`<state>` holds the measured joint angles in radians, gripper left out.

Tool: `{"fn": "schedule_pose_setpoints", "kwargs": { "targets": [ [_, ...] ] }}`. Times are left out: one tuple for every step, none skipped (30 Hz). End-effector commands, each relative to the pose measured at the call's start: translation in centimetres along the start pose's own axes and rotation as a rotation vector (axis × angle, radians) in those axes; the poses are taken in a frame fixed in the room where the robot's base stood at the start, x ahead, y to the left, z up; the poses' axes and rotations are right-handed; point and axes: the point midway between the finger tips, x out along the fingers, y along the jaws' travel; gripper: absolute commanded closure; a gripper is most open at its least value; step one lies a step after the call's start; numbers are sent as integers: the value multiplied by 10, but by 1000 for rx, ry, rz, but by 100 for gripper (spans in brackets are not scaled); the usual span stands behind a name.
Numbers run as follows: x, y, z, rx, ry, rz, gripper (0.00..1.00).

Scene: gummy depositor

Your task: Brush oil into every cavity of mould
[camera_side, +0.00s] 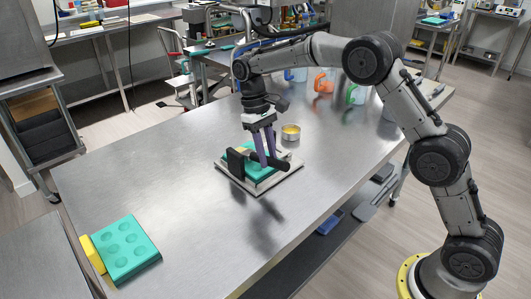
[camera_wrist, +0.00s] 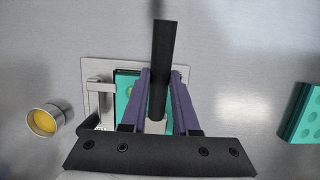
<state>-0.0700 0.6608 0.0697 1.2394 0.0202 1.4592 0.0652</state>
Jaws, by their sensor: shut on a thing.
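My gripper (camera_side: 267,162) has purple fingers and is shut on a dark-handled brush (camera_side: 280,161). In the wrist view the fingers (camera_wrist: 161,72) close on both sides of its black handle (camera_wrist: 163,45). The brush is over a teal mould (camera_wrist: 127,78) lying on a pale metal plate (camera_side: 287,182). The gripper, brush and dark parts cover most of this mould; its cavities are mostly hidden. I cannot make out the bristles or whether they touch a cavity. A small round metal cup (camera_side: 291,134) with yellow contents stands behind the plate; it also shows in the wrist view (camera_wrist: 43,121).
A second teal mould (camera_side: 127,249) with several round cavities lies at the table's front left, with a yellow part (camera_side: 92,254) along its left side. Jugs with coloured handles, one orange (camera_side: 324,83), stand at the back. The steel table (camera_side: 150,170) between the moulds is clear.

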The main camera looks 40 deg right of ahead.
Motion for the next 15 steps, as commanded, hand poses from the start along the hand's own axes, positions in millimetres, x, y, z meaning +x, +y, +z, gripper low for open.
{"fn": "schedule_pose_setpoints", "kwargs": {
  "targets": [
    [2, 0, 2, 0, -6, 0, 100],
    [2, 0, 2, 0, -6, 0, 100],
    [2, 0, 4, 0, -6, 0, 100],
    [3, 0, 5, 0, -6, 0, 100],
    [3, 0, 6, 0, -6, 0, 100],
    [4, 0, 7, 0, -6, 0, 100],
    [5, 0, 8, 0, -7, 0, 100],
    [5, 0, 10, 0, -7, 0, 100],
    [6, 0, 11, 0, -8, 0, 100],
    [6, 0, 12, 0, -8, 0, 100],
    [6, 0, 12, 0, -8, 0, 100],
    [7, 0, 13, 0, -8, 0, 100],
    [7, 0, 13, 0, -9, 0, 100],
    [7, 0, 14, 0, -9, 0, 100],
    [7, 0, 14, 0, -9, 0, 100]
  ]
}}
